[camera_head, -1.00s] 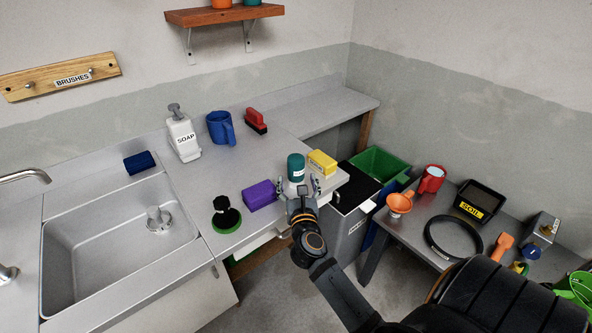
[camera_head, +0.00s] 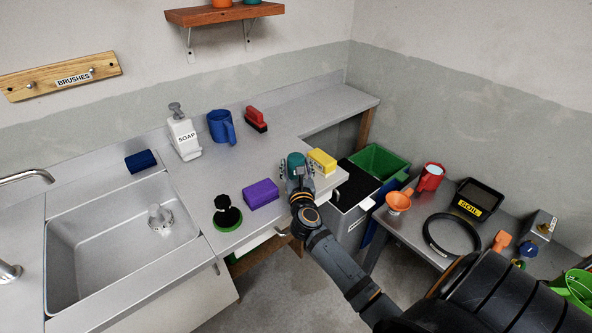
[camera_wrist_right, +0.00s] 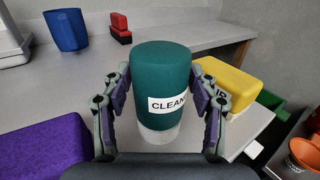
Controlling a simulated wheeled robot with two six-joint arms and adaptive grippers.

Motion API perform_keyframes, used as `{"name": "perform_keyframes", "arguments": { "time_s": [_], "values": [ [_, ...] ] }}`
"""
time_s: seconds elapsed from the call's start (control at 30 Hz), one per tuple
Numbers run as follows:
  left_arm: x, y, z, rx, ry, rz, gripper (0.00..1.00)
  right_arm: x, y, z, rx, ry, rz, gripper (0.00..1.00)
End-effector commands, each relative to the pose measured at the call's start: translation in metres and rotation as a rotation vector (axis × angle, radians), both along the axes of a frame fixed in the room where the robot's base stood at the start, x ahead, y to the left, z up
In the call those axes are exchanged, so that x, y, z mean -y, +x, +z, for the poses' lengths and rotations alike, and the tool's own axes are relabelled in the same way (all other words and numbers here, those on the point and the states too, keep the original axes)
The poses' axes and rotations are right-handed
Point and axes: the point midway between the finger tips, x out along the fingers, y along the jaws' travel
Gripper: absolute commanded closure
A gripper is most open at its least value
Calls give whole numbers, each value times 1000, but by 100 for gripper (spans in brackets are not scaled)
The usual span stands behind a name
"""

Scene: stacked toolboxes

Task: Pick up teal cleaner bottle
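The teal cleaner bottle (camera_head: 296,160) stands upright near the front edge of the grey counter. In the right wrist view the bottle (camera_wrist_right: 161,80) fills the middle, with a white label reading "CLEAN" and a pale lower part. My right gripper (camera_head: 298,177) is at the bottle and hides its lower part in the head view. In the wrist view its two fingers (camera_wrist_right: 160,100) stand open on either side of the bottle, with narrow gaps seeming to show beside it. My left gripper is not in view.
A purple block (camera_head: 261,194) lies left of the bottle and a yellow block (camera_head: 322,161) close on its right. A green-and-black brush (camera_head: 227,214), blue mug (camera_head: 221,127), soap bottle (camera_head: 184,137) and red brush (camera_head: 255,119) are on the counter. Bins (camera_head: 380,163) stand right.

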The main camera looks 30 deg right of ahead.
Motion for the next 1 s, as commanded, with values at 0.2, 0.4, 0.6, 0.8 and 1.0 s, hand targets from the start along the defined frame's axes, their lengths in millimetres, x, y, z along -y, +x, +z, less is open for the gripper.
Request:
{"name": "perform_keyframes", "arguments": {
  "time_s": [0.2, 0.4, 0.6, 0.8, 1.0],
  "values": [
    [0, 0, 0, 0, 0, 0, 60, 0, 0, 0, 0, 0, 0, 67],
    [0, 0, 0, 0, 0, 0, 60, 0, 0, 1, 1, 0, 0, 67],
    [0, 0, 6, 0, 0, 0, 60, 0, 0, 15, 3, -1, -1, 67],
    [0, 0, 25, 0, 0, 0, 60, 0, 0, 68, 8, -2, 2, 67],
    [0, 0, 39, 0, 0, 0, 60, -1, 0, 149, 11, -3, 2, 67]
  ]
}}
